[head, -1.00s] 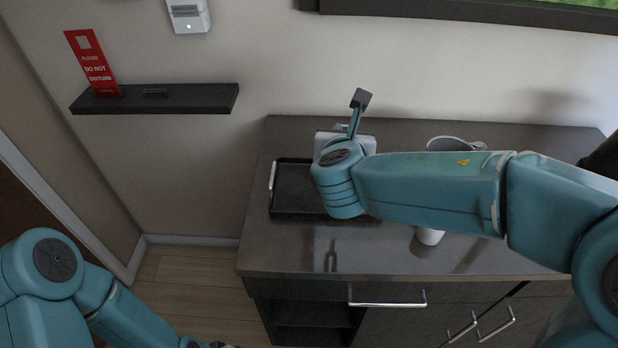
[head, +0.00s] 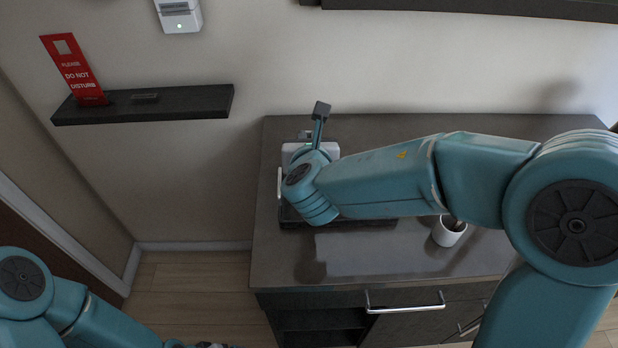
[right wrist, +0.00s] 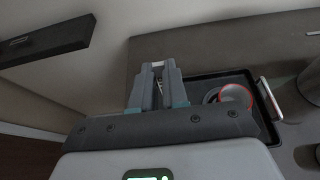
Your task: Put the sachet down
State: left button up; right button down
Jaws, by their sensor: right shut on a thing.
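My right gripper (right wrist: 157,88) is shut on the sachet (right wrist: 158,66), which shows only as a thin pale sliver between the fingers in the right wrist view. In the head view my right gripper (head: 305,135) is over the back left of the vanity top, largely hidden by my own wrist, and the sachet cannot be made out. The dark tray (right wrist: 205,82) lies to the right of the fingers in the wrist view. Only a dark edge at the bottom edge of the head view may be my left gripper; its jaws cannot be made out.
A round red-rimmed thing (right wrist: 236,92) is in the tray. A white cup (head: 449,236) stands on the vanity top (head: 380,256), right of the tray. A wall shelf (head: 190,103) holds a red door sign (head: 75,72). The front of the top is clear.

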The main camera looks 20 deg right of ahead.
notch_tip(320, 180, down, 11)
jog(key=shift+a+r, duration=0.1)
jog(key=shift+r, duration=0.2)
jog(key=shift+s, duration=0.1)
jog(key=shift+b, duration=0.45)
jog(key=c, duration=1.1)
grip_release()
jog(key=shift+c, duration=0.2)
